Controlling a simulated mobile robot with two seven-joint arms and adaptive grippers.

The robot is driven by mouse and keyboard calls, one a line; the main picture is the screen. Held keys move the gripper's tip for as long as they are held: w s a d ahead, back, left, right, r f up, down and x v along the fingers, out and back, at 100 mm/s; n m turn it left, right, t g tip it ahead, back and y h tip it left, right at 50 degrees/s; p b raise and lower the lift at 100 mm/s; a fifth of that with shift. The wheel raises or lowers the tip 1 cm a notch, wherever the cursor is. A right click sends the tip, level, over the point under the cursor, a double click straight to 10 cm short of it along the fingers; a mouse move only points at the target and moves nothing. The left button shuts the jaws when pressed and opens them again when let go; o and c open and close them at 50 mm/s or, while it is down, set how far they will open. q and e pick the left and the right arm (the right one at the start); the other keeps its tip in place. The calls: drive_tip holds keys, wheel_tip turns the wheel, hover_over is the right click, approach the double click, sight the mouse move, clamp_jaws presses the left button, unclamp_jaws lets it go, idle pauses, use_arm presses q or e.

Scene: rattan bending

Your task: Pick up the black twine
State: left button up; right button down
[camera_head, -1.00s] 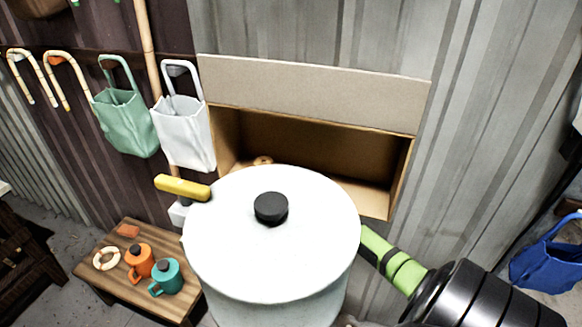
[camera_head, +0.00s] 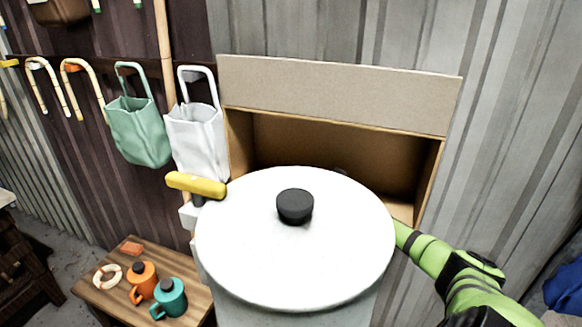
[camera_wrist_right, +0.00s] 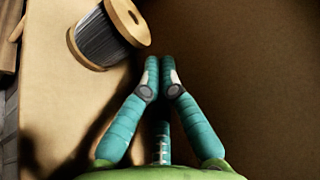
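The black twine (camera_wrist_right: 102,41) is wound on a wooden spool that lies tilted on the cardboard floor, at the upper left of the right wrist view. My right gripper (camera_wrist_right: 162,62) has its two teal fingers together with nothing visible between them. Its tips are just to the lower right of the spool, apart from it or barely touching; I cannot tell which. In the head view my green right arm reaches behind the white lid into the cardboard box (camera_head: 340,95), and the lid hides the gripper and the spool. My left gripper is not in view.
A large white pot with a black-knobbed lid (camera_head: 290,255) stands in front of the box. A yellow handle (camera_head: 196,185) is at its left. Green (camera_head: 138,130) and white (camera_head: 197,135) bags hang on the wall. A low wooden table (camera_head: 120,290) holds orange and teal mugs.

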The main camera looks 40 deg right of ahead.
drive_tip(key=w, duration=0.4)
drive_tip(key=shift+w+d, duration=0.15)
drive_tip(key=shift+d, duration=0.05)
drive_tip(key=shift+w, duration=0.4)
drive_tip(key=shift+a, duration=0.1)
